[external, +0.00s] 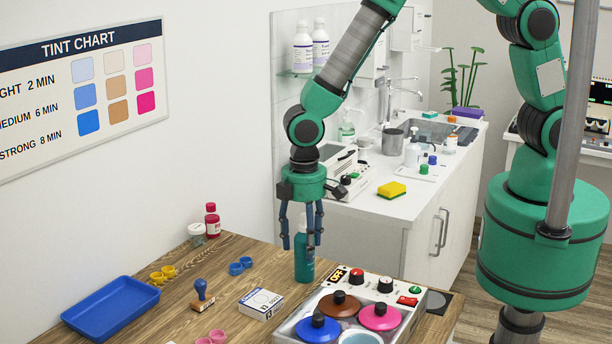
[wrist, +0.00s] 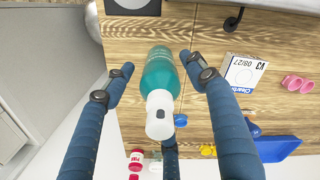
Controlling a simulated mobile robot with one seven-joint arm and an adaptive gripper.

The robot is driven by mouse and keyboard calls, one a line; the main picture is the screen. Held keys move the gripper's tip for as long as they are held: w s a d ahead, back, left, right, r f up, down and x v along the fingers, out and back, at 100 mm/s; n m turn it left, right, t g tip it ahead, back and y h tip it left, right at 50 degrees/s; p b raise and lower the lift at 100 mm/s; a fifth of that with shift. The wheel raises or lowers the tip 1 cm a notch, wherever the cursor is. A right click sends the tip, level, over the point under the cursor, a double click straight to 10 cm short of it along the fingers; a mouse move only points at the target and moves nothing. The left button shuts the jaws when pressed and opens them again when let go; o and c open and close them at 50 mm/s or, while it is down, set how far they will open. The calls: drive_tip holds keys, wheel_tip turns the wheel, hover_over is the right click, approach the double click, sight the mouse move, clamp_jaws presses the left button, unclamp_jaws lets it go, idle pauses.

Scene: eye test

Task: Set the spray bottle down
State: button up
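The teal spray bottle (external: 304,262) stands upright on the wooden table (external: 262,262), near its back edge in the external view. In the wrist view the bottle (wrist: 160,72) shows its white top (wrist: 159,112) toward the camera. My gripper (external: 302,242) points down over the bottle, with its blue fingers around the bottle's upper part. In the wrist view my gripper (wrist: 157,62) is open: fingertips lie on either side of the bottle with a gap on the left and a narrow one on the right. A third finger shows behind the white top. The fingers partly hide the bottle's top in the external view.
A control box with coloured lidded pots (external: 380,317) stands close right of the bottle. A white box (external: 261,304), stamp (external: 202,297), blue cups (external: 240,266) and blue tray (external: 112,307) lie to the left. A red bottle (external: 212,220) stands by the wall.

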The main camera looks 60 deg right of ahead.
wheel_tip(320, 180, up, 12)
drive_tip(key=shift+r, duration=0.2)
idle(0.7)
idle(0.7)
